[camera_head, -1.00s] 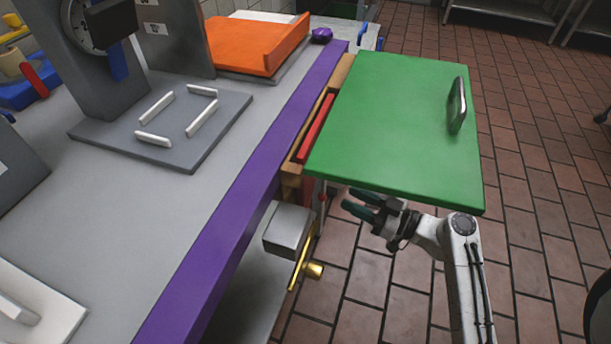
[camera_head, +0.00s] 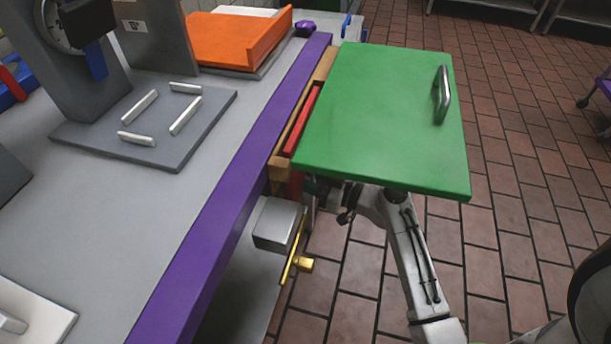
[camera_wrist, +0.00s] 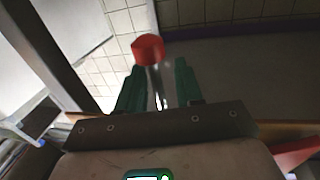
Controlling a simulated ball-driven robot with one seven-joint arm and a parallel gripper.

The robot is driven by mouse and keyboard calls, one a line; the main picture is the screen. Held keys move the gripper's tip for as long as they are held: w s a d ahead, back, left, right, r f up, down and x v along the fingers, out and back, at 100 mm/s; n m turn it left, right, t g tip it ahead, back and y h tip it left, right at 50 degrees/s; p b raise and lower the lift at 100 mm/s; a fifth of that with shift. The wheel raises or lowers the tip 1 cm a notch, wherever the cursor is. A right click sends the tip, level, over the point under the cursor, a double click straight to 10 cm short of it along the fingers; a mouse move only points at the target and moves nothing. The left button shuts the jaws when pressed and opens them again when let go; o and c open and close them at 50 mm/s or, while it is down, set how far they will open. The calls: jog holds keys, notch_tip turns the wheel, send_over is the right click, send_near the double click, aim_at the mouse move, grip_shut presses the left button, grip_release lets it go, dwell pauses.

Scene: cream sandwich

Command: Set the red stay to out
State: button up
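A red-capped metal rod (camera_wrist: 148,48) stands between the two green fingers of my gripper (camera_wrist: 158,80) in the wrist view. The fingers are apart, one on each side of the rod, with no clear grip on it. In the head view my gripper (camera_head: 318,190) is under the near edge of the green flap (camera_head: 385,115), its fingers mostly hidden. A long red bar (camera_head: 303,120) lies in the wooden frame beside the flap, and a red upright part (camera_head: 296,186) shows below it. I cannot tell which red part is the stay.
The purple counter edge (camera_head: 235,190) runs along the left of the flap. A grey box (camera_head: 279,224) with a brass handle (camera_head: 303,264) sticks out below the counter, close to my gripper. The flap carries a metal handle (camera_head: 442,95). Tiled floor to the right is open.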

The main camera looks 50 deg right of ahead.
grip_shut()
jog(key=shift+s, duration=0.15)
dwell(0.5)
